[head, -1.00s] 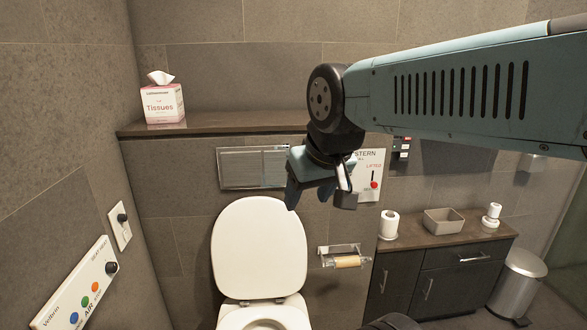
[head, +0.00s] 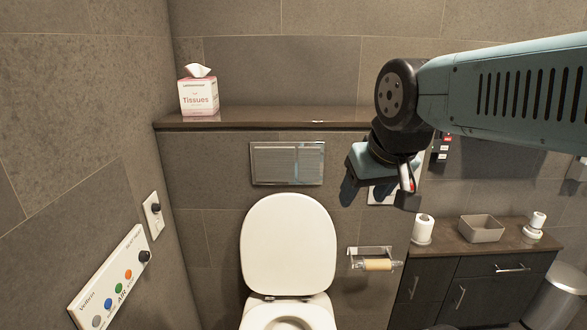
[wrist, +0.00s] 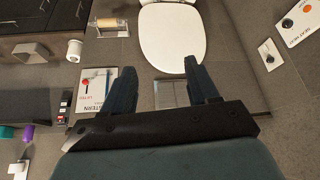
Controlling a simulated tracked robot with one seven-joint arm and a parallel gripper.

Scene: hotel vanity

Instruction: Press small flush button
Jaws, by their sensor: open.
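The flush plate (head: 287,162) is a shiny metal rectangle on the tiled wall, above the raised white toilet lid (head: 288,243) and below the shelf. It has panels side by side; the small button's outline is too faint to tell. My gripper (head: 380,194) is open and empty, to the right of the plate and apart from it, partly covering the white cistern sign (head: 380,196). In the wrist view, which is upside down, the fingers of my gripper (wrist: 158,66) are spread, with the plate (wrist: 172,94) in the gap between them, partly behind the right finger.
A dark shelf (head: 255,119) juts out above the plate, with a tissue box (head: 198,96) at its left. A paper holder (head: 373,260) sticks out at lower right. A control panel (head: 112,281) is on the left wall. Space before the plate is clear.

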